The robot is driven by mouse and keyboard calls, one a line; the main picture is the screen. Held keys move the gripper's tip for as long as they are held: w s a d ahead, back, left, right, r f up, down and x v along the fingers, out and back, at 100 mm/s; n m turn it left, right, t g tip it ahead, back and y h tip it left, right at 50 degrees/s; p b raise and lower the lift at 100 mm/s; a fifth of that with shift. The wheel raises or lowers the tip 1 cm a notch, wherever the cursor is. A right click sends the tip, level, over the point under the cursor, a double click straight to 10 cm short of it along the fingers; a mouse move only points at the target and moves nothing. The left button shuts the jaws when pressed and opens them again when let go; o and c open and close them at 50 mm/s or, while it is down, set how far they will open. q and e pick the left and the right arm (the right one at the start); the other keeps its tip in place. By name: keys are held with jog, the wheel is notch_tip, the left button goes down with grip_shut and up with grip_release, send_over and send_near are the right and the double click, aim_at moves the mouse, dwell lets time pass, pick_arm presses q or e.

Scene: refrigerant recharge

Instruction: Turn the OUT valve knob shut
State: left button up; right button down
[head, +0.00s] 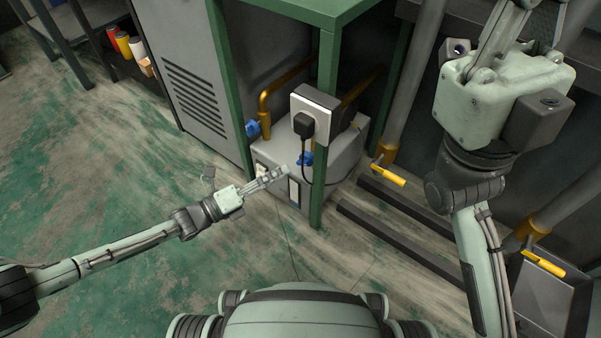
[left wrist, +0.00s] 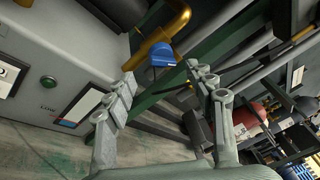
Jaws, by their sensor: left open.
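A blue valve knob (head: 305,158) sits on the grey machine (head: 268,152), partly beside the green post. A second blue knob (head: 252,128) is on the machine's left side, by a brass pipe. No OUT label is readable. My left gripper (head: 284,172) is in front of the machine, just left of and below the first knob. In the left wrist view, a blue knob (left wrist: 162,55) shows between and beyond the open, empty fingers (left wrist: 163,80), apparently untouched. My right gripper (head: 525,8) is at the upper right, fingers upward, its tips at the picture's edge.
A green post (head: 326,120) with a socket box and black plug (head: 304,124) stands close to the first knob. A cable hangs from the plug. Yellow-handled valves (head: 388,175) are at the right. The floor (head: 130,190) at left is clear.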

aim_at(299, 163)
pick_arm(q)
jog(key=b+x, duration=0.1)
jog(key=x, duration=0.6)
jog(key=shift+d, duration=0.1)
jog(key=shift+c, duration=0.5)
jog(key=c, duration=1)
